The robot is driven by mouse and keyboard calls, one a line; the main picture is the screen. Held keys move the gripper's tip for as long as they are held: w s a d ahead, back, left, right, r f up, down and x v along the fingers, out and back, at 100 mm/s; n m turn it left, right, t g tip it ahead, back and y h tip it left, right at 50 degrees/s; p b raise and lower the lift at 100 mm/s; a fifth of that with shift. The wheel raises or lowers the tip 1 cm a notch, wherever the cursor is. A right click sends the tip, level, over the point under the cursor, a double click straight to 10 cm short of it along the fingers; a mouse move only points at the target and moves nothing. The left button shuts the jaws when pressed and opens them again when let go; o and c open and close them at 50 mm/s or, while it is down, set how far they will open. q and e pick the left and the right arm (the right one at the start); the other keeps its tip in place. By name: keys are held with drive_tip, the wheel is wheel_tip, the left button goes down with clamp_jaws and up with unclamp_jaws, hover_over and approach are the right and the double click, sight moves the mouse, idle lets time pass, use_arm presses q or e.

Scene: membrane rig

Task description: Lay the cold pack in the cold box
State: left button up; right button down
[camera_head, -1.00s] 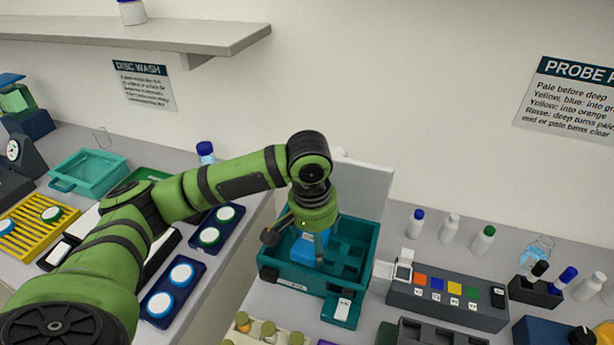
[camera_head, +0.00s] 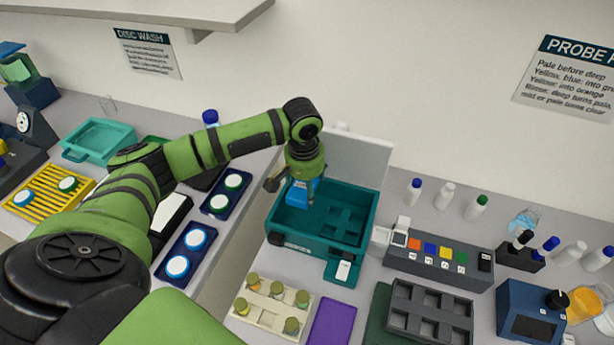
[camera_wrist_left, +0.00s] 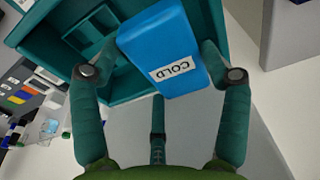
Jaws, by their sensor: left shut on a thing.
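The cold pack (camera_head: 301,192) is a blue block. Its "COLD" label shows in the left wrist view (camera_wrist_left: 165,45). My left gripper (camera_wrist_left: 161,74) is shut on it, one finger at each side. The cold box (camera_head: 288,233) is a teal open box with its pale lid raised behind. In the head view the pack shows over the box's left rear part, tilted. In the left wrist view the box (camera_wrist_left: 40,45) lies beyond the pack, towards the left. Whether the pack touches the box is unclear. My right gripper is not in view.
A small white-topped latch block (camera_head: 343,270) sits at the box's front. A vial rack (camera_head: 262,312) and purple pad (camera_head: 331,322) lie in front. A console with coloured squares (camera_head: 435,262) stands right. Blue disc trays (camera_head: 190,250) lie left, across a gap between counters.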

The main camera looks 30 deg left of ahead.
use_arm(q)
drive_tip(key=shift+f, duration=0.5)
wheel_tip(320, 180, down, 2)
drive_tip(key=shift+f+b, duration=0.15)
drive_tip(key=shift+b, duration=0.25)
drive_tip(key=shift+f+b, duration=0.55)
drive_tip(key=shift+f, duration=1.3)
drive_tip(key=shift+f+b, duration=0.35)
drive_tip(key=shift+f, duration=0.9)
drive_tip(key=o, duration=1.3)
drive_tip(key=shift+c, duration=0.2)
drive_tip(key=shift+r, duration=0.1)
